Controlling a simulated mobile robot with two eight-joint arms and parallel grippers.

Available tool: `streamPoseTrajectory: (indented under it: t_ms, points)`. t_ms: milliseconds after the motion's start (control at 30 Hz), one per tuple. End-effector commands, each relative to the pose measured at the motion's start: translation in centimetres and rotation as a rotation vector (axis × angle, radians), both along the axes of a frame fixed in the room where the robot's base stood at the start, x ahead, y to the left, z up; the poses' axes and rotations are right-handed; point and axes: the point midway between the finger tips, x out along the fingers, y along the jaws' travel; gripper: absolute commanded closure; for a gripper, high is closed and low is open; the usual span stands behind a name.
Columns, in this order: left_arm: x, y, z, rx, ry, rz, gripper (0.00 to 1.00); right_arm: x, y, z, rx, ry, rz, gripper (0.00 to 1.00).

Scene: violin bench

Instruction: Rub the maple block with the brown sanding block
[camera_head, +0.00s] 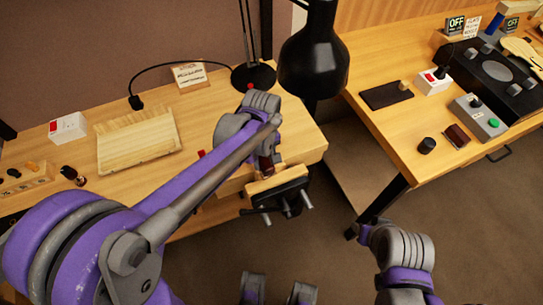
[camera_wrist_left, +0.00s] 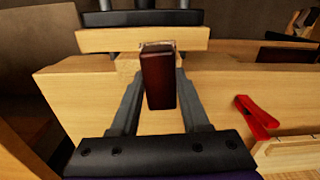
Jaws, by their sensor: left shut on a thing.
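The brown sanding block (camera_wrist_left: 159,80) is a dark red-brown block between the fingers of my left gripper (camera_wrist_left: 157,92), which is shut on it. In the head view the sanding block (camera_head: 266,165) shows just past my left wrist, above the bench's front edge. The maple block (camera_wrist_left: 127,62) appears as pale wood behind the sanding block, by the vise's wooden jaw (camera_wrist_left: 150,40); the sanding block hides much of it. I cannot tell whether the two touch.
The vise (camera_head: 283,200) sticks out from the bench front. A red clip-like thing (camera_wrist_left: 257,115) lies on the bench to the right. A black lamp (camera_head: 313,60) stands behind. A ridged wooden board (camera_head: 137,140) lies left. A second bench (camera_head: 410,130) stands right, across a floor gap.

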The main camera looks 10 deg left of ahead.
Motion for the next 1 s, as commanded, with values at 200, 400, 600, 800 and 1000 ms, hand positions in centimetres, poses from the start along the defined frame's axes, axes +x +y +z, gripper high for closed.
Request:
streamPoseTrajectory:
  t_ms: [200,400,600,800,1000]
  points:
    - [-0.3,0.4,0.1,-0.001,-0.001,0.0,0.99,0.0,0.0,0.0,0.0,0.0,0.0,0.53]
    - [-0.3,0.4,0.2,-0.002,-0.001,0.0,0.99,0.0,0.0,0.1,0.0,-0.001,0.0,0.53]
    - [-0.2,0.4,1.8,-0.002,-0.003,0.0,0.99,0.3,0.0,1.3,0.0,-0.006,0.0,0.53]
    - [-0.2,0.4,3.9,-0.002,-0.003,0.0,0.99,0.8,0.0,2.9,0.0,-0.014,0.0,0.53]
    - [-0.2,0.3,5.8,-0.002,-0.003,0.0,0.99,1.2,0.0,4.3,0.0,-0.023,0.0,0.53]
